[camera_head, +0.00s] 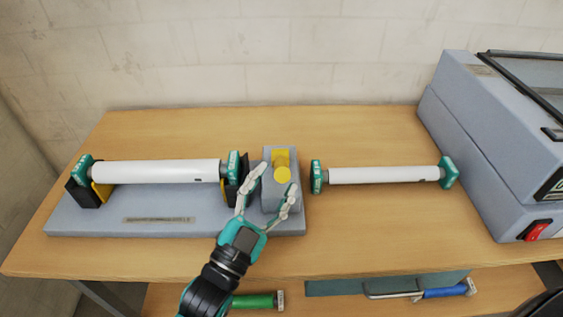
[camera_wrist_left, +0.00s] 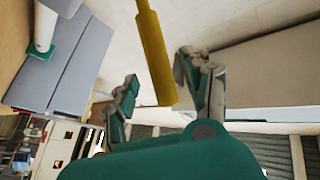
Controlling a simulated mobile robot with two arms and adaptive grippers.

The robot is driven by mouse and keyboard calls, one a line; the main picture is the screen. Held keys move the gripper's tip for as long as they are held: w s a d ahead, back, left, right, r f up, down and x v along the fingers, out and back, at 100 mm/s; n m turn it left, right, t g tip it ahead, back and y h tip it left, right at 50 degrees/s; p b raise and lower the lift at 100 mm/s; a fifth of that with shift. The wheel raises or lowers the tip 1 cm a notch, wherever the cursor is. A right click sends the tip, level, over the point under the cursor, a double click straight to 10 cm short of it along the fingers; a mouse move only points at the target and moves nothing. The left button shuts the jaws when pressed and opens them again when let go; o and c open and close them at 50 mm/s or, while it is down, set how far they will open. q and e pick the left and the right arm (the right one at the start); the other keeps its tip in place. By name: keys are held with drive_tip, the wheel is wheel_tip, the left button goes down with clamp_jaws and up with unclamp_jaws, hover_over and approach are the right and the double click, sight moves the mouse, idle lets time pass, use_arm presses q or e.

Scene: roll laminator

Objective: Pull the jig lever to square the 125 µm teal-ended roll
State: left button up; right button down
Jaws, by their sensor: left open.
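A white roll with teal ends (camera_head: 155,171) lies in the black and yellow holders of the grey jig (camera_head: 90,217) at the left. The yellow jig lever (camera_head: 282,173) stands on a grey block at the jig's right end. My left gripper (camera_head: 277,180) is open, with its fingers on either side of the lever's knob. In the left wrist view the yellow lever (camera_wrist_left: 156,60) comes down between the two open fingers (camera_wrist_left: 165,92); contact cannot be told. I do not see my right gripper.
A second white roll with teal ends (camera_head: 383,175) lies on the wooden table (camera_head: 350,238) right of the jig. The grey laminator (camera_head: 490,130) with a red switch stands at the right. Green- and blue-marked rolls lie on the shelf below.

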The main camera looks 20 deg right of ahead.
sight(282, 170)
use_arm(q)
drive_tip(key=shift+x, duration=1.85)
drive_tip(key=shift+f, duration=0.1)
clamp_jaws()
drive_tip(key=shift+p, duration=0.3)
